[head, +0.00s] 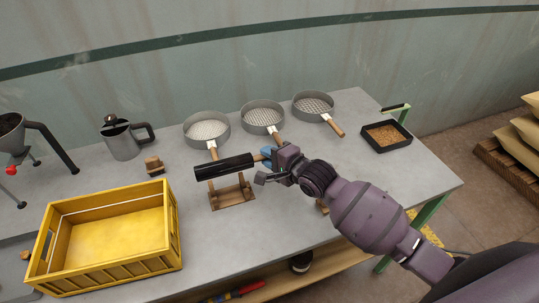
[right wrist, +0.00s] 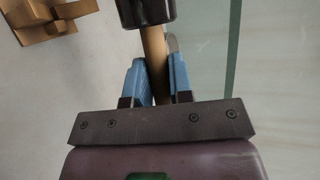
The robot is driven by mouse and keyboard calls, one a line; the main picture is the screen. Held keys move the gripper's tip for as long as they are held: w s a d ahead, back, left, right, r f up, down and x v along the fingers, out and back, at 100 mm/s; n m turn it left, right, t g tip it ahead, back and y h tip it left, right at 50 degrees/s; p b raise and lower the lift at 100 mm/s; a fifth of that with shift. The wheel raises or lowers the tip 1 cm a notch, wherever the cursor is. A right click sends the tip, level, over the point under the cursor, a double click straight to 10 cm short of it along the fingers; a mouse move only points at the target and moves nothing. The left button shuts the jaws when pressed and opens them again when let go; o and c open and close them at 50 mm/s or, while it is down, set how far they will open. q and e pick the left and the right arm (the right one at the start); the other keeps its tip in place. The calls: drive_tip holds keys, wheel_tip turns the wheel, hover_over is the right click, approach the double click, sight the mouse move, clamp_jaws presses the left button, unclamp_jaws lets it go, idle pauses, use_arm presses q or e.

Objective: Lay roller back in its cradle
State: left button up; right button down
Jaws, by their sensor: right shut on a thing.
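The roller is a black cylinder (head: 224,167) with a wooden handle. In the head view it lies roughly level, and the wooden cradle (head: 232,197) stands on the table below it in the picture. My right gripper (head: 268,156) is shut on the roller's handle. In the right wrist view the blue fingers (right wrist: 160,80) close around the wooden handle (right wrist: 154,50), with the black roller end (right wrist: 147,12) beyond. A wooden piece, probably the cradle (right wrist: 45,22), shows at the upper left there, apart from the roller. My left gripper is not in view.
A yellow crate (head: 60,270) stands at the front left. Several sieves, one of them here (head: 206,130), lie along the back. A metal jug (head: 121,143), a small wooden block (head: 154,165) and a black tray (head: 386,148) are on the table (head: 330,165).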

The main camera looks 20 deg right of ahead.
drive_tip(key=shift+r, duration=0.2)
wheel_tip(320, 180, down, 2)
drive_tip(key=shift+b, duration=0.3)
drive_tip(key=shift+f+b, duration=0.95)
drive_tip(key=shift+f, duration=1.9)
drive_tip(key=c, duration=1.3)
unclamp_jaws()
drive_tip(key=o, duration=0.4)
drive_tip(key=shift+c, duration=0.2)
